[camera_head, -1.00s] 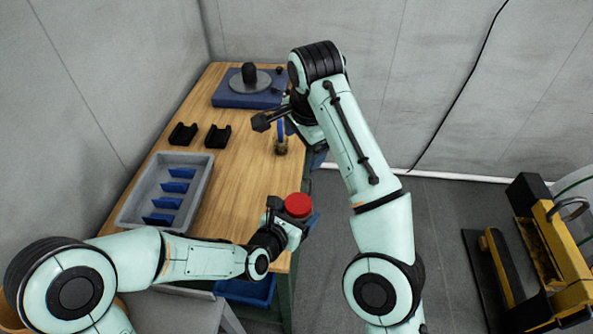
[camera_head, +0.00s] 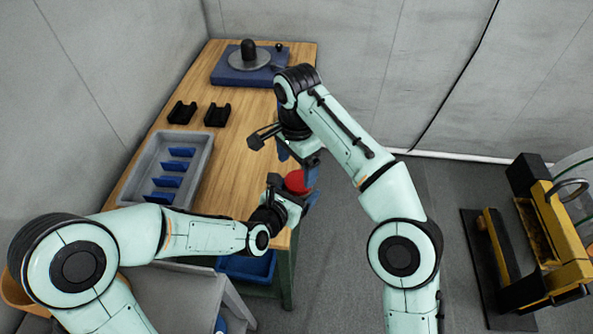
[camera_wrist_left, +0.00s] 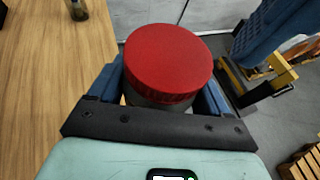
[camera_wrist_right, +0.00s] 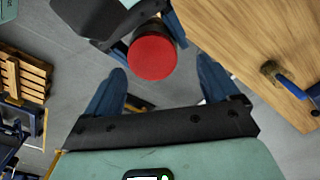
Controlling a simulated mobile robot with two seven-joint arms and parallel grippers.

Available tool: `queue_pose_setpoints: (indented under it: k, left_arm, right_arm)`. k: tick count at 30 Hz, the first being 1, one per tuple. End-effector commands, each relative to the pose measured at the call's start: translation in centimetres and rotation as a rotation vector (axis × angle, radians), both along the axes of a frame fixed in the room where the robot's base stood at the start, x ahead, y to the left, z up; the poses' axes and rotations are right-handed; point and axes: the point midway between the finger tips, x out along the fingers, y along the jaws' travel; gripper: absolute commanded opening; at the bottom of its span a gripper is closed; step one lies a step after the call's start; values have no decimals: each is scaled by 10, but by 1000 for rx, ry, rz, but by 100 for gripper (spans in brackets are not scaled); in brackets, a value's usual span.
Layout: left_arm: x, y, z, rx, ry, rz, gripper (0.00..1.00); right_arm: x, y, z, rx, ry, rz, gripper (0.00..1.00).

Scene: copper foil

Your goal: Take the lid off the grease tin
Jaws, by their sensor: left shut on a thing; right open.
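The grease tin has a round red lid (camera_wrist_left: 168,62) and a darker body (camera_wrist_left: 150,100) below it. My left gripper (camera_head: 297,196) is shut around the tin's body, with the lid showing above its fingers in the left wrist view. The tin is held at the table's right edge, lid facing up. My right gripper (camera_wrist_right: 160,90) is open and empty. In its wrist view the red lid (camera_wrist_right: 152,57) lies beyond and between the fingertips, apart from them. In the head view the right gripper (camera_head: 300,165) is just above the lid (camera_head: 296,181) and partly hides it.
The wooden table (camera_head: 240,150) holds a grey tray (camera_head: 128,190) with blue dividers, two black holders (camera_head: 182,112) and a blue turntable unit (camera_head: 232,70). A blue-handled brush (camera_wrist_right: 285,82) lies near the table edge. A yellow-black machine (camera_head: 545,235) stands right.

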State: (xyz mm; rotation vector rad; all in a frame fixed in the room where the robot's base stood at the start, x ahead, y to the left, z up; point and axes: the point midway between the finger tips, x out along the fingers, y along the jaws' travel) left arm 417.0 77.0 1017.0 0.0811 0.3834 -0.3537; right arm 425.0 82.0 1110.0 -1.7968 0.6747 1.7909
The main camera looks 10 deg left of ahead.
Motion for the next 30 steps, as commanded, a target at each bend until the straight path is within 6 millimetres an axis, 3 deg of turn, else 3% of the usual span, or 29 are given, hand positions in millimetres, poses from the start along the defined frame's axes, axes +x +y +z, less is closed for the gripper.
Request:
queue_pose_setpoints:
  k: [7,18,19,24,30]
  left_arm:
    - [1,0,1,0,-4,1,0]
    - [0,-1,2,-1,-4,0,0]
    - [0,-1,2,-1,-4,0,0]
    - [0,-2,1,1,-3,-6,0]
    - [-2,-5,1,3,-2,-16,0]
  right_arm:
    - [0,0,-26,0,1,0,88]
    - [0,0,-31,1,-1,0,88]
    - [0,0,-31,1,-1,0,82]
    - [1,1,-31,4,-4,-1,30]
    - [1,2,-31,6,-7,5,30]
